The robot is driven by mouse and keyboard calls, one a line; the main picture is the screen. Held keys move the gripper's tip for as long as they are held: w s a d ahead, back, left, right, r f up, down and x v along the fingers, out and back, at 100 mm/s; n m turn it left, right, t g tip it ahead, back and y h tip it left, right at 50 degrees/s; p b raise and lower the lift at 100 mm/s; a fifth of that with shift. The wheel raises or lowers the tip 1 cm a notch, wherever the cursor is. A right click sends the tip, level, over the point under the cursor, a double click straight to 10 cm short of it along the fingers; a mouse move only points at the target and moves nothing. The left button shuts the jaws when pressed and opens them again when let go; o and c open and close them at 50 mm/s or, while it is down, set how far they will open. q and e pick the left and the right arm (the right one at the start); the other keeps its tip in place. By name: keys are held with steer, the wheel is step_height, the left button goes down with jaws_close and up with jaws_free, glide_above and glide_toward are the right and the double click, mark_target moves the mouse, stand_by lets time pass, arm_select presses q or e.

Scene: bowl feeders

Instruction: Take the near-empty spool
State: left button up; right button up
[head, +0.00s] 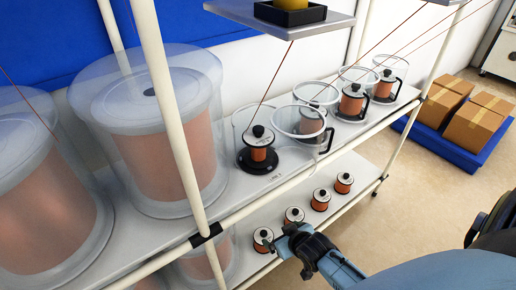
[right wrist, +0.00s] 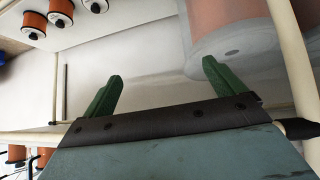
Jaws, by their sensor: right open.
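Several small copper-wire spools stand in a row on the upper shelf under clear bowls. The nearest spool (head: 258,153) sits on a black base; others are a second spool (head: 311,122), a third (head: 351,104) and a fourth (head: 384,88). I cannot tell for sure which is near-empty. My right gripper (head: 278,241) is at the front of the lower shelf, close to the nearest lower spool (head: 262,245). In the right wrist view its green fingers (right wrist: 160,90) are spread with nothing between them. My left gripper is not in view.
More copper spools (head: 321,200) stand along the lower shelf (head: 350,166). Large clear drums with copper coils (head: 155,150) fill the left. White rack posts (head: 172,110) and the upper shelf edge rise near my right gripper. Cartons (head: 476,118) stand on a blue pallet (head: 430,142).

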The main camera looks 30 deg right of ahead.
mark_target(266, 153)
steer(key=w+d+r+m+t+p, duration=0.15)
steer(key=w+r, duration=0.25)
steer(key=r, duration=0.7)
steer(key=w+d+r+t+b, duration=0.1)
steer(key=w+r+t, duration=0.2)
steer(key=r, duration=0.8)
steer(key=shift+t+h, duration=0.25)
steer(key=shift+h, duration=0.15)
steer(key=x, duration=0.7)
steer(key=shift+w+d+r+b, duration=0.15)
steer(key=shift+w+d+b, duration=0.1)
steer(key=shift+w+b, duration=0.2)
steer(key=b+x, duration=0.1)
steer(key=x, duration=0.4)
steer(key=shift+a, duration=0.2)
steer(key=shift+w+f, duration=0.2)
steer(key=shift+w, duration=0.1)
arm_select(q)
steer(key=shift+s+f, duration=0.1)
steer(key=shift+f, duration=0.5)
